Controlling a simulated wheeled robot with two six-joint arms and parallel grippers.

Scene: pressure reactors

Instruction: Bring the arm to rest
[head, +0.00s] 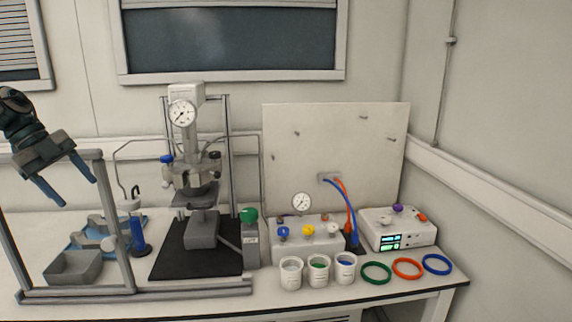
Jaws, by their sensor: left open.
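My left gripper (70,191) is at the far left of the head view. Its arm comes in from the left edge, and its two blue fingers point down and to the right. The fingers are apart with nothing between them. The gripper hangs in the air by the grey frame's top bar and upright; I cannot tell whether it is in front of or behind them. My right gripper does not show.
A pressure reactor (203,228) with a gauge stands on a black mat. A grey frame post (118,225) and grey bin (74,267) are at left. White cups (291,273), coloured rings (407,268), a valve box (305,243) and a controller (398,229) fill the right.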

